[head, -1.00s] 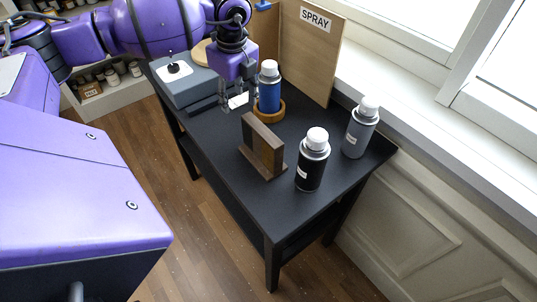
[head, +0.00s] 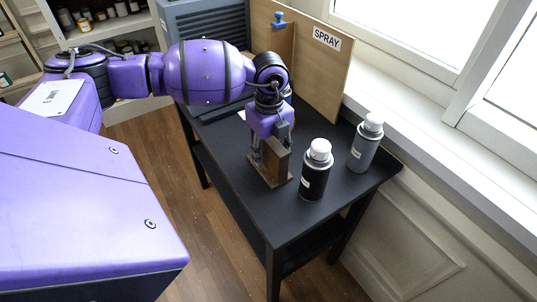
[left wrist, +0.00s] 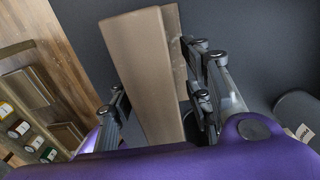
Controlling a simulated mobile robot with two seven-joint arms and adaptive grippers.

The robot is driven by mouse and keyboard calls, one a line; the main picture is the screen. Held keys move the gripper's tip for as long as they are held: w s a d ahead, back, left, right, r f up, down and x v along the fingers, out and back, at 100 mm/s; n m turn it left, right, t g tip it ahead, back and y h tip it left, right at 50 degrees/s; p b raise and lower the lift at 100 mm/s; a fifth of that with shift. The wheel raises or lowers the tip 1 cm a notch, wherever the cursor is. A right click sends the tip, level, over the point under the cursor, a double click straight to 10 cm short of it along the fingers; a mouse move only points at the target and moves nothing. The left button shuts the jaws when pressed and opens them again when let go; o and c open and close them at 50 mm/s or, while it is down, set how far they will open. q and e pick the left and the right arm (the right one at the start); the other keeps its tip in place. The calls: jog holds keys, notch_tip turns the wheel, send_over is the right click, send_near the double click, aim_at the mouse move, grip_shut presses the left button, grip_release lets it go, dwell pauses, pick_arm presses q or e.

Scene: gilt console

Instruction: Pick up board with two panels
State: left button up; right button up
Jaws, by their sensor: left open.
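A brown wooden piece, an upright panel (head: 278,160) on a flat base panel (head: 272,183), stands on the black table (head: 255,212). My left gripper (head: 271,152) is over it from above, fingers pointing down. In the left wrist view the upright panel (left wrist: 148,75) runs between the open fingers (left wrist: 160,90), one on each side. A gap shows at the left finger; contact on the right side cannot be told. My arm and gripper hide part of the panel in the head view. My right gripper is not in view.
A black can (head: 315,172) and a grey can (head: 365,145), both white-capped, stand right of the gripper. A two-panel wooden screen (head: 318,75) labelled SPRAY stands behind. A grey louvred box (head: 215,25) is at the back left. The table's front end is clear.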

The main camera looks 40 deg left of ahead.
pick_arm(q)
notch_tip(320, 180, down, 2)
jog(key=shift+f, duration=0.15)
grip_shut()
dwell(0.4)
